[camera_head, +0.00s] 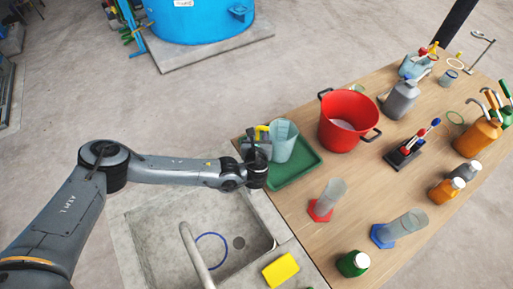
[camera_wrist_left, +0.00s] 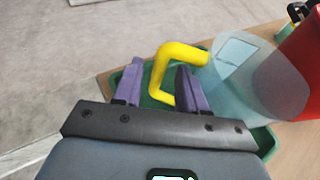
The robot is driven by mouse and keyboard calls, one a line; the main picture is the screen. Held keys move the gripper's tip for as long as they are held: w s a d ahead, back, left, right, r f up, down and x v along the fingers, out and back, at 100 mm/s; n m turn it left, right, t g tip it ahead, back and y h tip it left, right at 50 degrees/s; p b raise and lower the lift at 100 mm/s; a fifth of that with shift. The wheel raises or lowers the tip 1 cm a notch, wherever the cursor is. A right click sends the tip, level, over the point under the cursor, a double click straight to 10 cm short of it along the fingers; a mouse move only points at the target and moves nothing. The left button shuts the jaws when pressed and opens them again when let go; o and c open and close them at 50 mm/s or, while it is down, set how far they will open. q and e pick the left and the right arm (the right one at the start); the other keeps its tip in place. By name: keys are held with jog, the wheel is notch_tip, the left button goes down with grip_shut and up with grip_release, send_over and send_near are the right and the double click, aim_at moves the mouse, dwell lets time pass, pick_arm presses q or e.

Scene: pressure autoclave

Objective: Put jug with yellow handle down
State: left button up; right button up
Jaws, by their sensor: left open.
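The clear bluish jug (camera_head: 284,142) with the yellow handle (camera_head: 262,129) stands on the green tray (camera_head: 304,168) at the table's left end, next to the sink. It also shows in the left wrist view (camera_wrist_left: 262,78), with its yellow handle (camera_wrist_left: 160,75) between the purple fingers. My left gripper (camera_head: 257,148) is at the handle side of the jug. In the left wrist view, my left gripper (camera_wrist_left: 160,87) is open, its fingers apart on either side of the handle. The jug's base is partly hidden. My right gripper is not in view.
A red pot (camera_head: 348,122) stands close right of the jug. Two cylinders, one with a red base (camera_head: 320,212) and one with a blue base (camera_head: 382,236), are nearer the front. The sink (camera_head: 180,232) with its tap lies below my left arm. Several bottles line the right side.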

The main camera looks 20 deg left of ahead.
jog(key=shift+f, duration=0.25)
pick_arm(q)
jog(key=v, duration=1.1)
